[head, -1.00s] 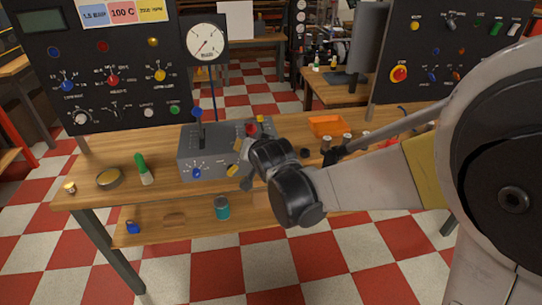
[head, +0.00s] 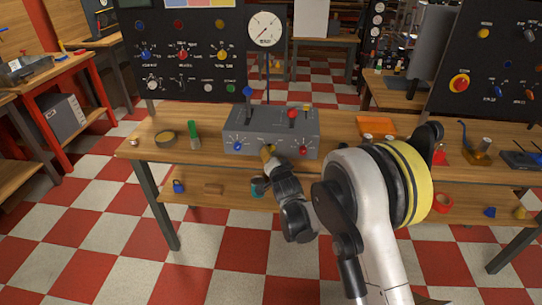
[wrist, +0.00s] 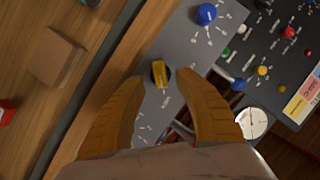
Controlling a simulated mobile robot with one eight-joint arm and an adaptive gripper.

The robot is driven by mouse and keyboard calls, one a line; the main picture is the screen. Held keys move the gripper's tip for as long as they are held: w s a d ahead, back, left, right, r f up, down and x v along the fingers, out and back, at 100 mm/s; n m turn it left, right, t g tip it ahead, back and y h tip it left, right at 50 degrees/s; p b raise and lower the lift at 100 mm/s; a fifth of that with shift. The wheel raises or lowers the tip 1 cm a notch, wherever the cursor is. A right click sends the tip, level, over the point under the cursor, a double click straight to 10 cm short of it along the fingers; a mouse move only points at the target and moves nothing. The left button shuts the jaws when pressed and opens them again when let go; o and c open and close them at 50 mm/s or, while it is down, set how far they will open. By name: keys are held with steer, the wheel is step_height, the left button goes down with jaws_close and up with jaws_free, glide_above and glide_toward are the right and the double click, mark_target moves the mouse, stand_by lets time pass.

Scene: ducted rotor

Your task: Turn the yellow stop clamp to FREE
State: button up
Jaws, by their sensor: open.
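The grey control box (head: 236,128) stands on the workbench. In the wrist view, the yellow stop clamp (wrist: 160,73) is a small yellow grip on a dark round base on the box's front face, with white markings too small to read. My gripper (wrist: 161,82) is open, its orange fingertips spread on either side of the clamp with gaps showing. How near they are in depth I cannot tell. In the head view, my gripper (head: 267,151) is at the middle of the box's front and hides the clamp.
On the front face, a blue knob (head: 238,146) is left of my gripper and a red knob (head: 303,149) right. Levers with blue (head: 247,91) and red (head: 292,114) tops rise from the box. A green-capped bottle (head: 194,135) stands left; an orange tray (head: 376,125) lies right.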

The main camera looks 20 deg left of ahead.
steer(key=b+x, duration=0.1)
steer(key=x, duration=0.3)
jaws_close()
